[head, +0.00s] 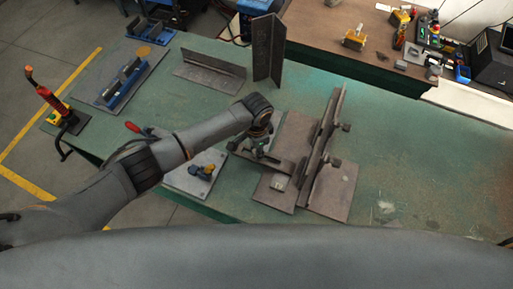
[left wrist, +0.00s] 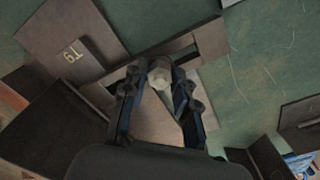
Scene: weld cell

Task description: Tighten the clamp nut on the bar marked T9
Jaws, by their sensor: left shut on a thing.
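A small pale tag marked T9 (left wrist: 72,53) lies on a dark plate in the left wrist view; the tag also shows in the head view (head: 279,183), its letters too small to read there. A slotted dark bar (left wrist: 211,40) runs beside this plate. A pale clamp nut (left wrist: 160,72) sits over the bar. My left gripper (left wrist: 160,78) has its two fingers on either side of the nut and is shut on it. In the head view my left gripper (head: 260,147) points down at the bar, hiding the nut. My right gripper is not in view.
A tall upright plate (head: 324,142) with knobs stands just right of the bar on flat base plates (head: 333,189). Angle pieces (head: 267,50) stand at the back. The green table (head: 430,165) is clear at right.

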